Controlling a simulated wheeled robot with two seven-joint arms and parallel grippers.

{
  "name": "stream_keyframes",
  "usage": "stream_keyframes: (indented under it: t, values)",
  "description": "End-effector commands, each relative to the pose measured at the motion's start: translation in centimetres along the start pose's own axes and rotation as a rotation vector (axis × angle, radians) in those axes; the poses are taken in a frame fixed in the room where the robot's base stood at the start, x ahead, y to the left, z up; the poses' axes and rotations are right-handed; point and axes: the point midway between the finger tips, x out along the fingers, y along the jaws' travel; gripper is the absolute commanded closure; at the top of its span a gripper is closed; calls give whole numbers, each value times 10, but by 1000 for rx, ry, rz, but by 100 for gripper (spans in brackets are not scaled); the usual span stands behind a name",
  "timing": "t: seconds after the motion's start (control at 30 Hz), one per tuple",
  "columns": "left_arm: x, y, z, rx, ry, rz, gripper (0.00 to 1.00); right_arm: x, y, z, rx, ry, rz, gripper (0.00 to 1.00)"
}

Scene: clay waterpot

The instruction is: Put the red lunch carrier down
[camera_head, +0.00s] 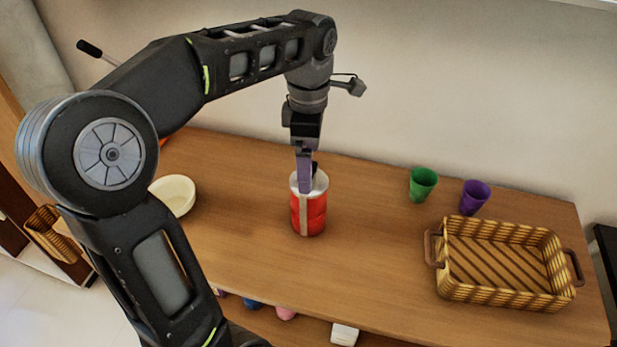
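The red lunch carrier (315,214) is a red cylinder with a pale top and a light vertical strip down its side. It is upright at the middle of the wooden table and appears to rest on it, though its underside is hidden. My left gripper (305,182) points straight down at the carrier's top, and its fingers overlap the top rim. The fingers line up one behind the other, so I cannot see whether they are closed on the carrier's handle. My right gripper is not in view.
On the wooden table (372,225), a green cup (423,184) and a purple cup (474,197) stand at the back right. A wicker basket (505,295) is at the right. A cream bowl (173,195) is at the left. The table around the carrier is clear.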

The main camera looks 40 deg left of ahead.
Motion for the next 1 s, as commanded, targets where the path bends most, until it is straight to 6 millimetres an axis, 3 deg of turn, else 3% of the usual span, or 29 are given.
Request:
stream_keyframes:
  t: [0.07, 0.2, 1.0]
  values:
    - [-21, 0, 0, 1, 0, 0, 4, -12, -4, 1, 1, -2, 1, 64]
    - [-33, 0, 0, 0, 0, 0, 4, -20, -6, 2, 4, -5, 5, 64]
    - [-34, 0, 0, 0, 0, 0, 4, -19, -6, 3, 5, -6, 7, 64]
